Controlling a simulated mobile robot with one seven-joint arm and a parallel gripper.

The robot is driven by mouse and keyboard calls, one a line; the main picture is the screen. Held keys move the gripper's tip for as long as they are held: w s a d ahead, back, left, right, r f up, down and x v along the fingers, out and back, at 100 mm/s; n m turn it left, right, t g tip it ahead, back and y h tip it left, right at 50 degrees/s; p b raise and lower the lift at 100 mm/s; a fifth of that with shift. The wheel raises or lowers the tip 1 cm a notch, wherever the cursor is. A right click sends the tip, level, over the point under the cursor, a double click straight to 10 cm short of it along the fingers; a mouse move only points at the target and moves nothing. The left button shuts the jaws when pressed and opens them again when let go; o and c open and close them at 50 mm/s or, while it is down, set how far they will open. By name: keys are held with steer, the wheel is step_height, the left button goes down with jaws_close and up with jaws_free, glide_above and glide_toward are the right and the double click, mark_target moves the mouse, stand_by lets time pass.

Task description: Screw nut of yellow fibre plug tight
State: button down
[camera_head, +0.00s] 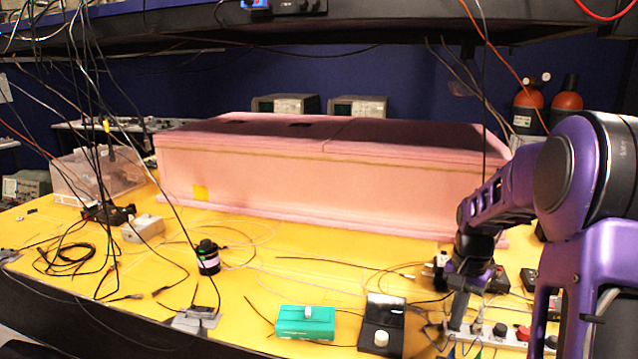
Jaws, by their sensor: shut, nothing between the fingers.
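My purple arm comes in from the right, and my gripper (463,312) points down over the front right of the yellow table. It is small and partly lost among the devices there; it is shut with nothing held. Thin pale fibre cables (262,240) loop over the middle of the table. One cable end (404,275) lies to the left of my gripper. I cannot make out a yellow plug or its nut at this size against the yellow table.
A long pink foam enclosure (300,180) fills the back of the table (330,240). A green box (305,322), a black meter (383,318) and a power strip (500,335) line the front. A black cylinder (207,257) stands mid-left. Cables hang at left.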

steer(key=shift+w+a, duration=0.1)
steer(key=shift+w, duration=0.05)
steer(key=shift+w+a+r+p, duration=0.1)
steer(key=shift+w+a+p, duration=0.05)
steer(key=shift+p, duration=0.25)
steer(key=shift+w+a, duration=0.1)
steer(key=shift+w, duration=0.15)
steer(key=shift+a, duration=0.2)
steer(key=shift+a+p, duration=0.25)
steer(key=shift+p, duration=0.05)
step_height(320, 180, up, 3)
steer(key=shift+f+p, duration=0.15)
steer(key=shift+p, duration=0.8)
steer(key=shift+r, duration=1.55)
